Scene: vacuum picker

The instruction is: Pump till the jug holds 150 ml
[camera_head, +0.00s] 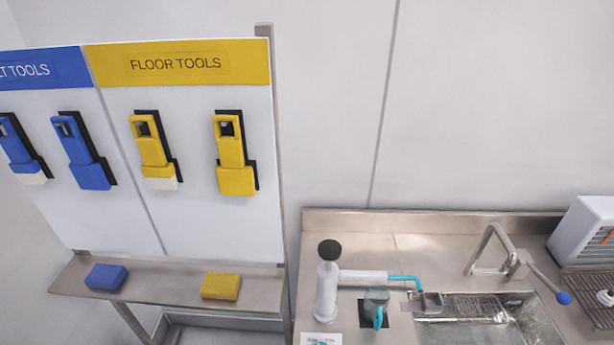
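A white hand pump (327,290) with a round black knob (329,250) stands upright on the steel counter left of the sink. A white horizontal cylinder reaches right from it and ends in a bent teal tube (404,279). The tube's tip points down near a small grey block at the sink's edge. A translucent grey jug (375,298) with a teal handle (378,319) stands in front of the cylinder on a dark patch. Its level and any marks are too small to read. Neither of my grippers is in view.
A steel sink (540,325) with a tap (490,245) lies to the right. A white machine (585,235) stands far right. A white card (321,340) lies before the pump. The left tool board holds several tools above a shelf with a blue block (106,277) and yellow block (220,286).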

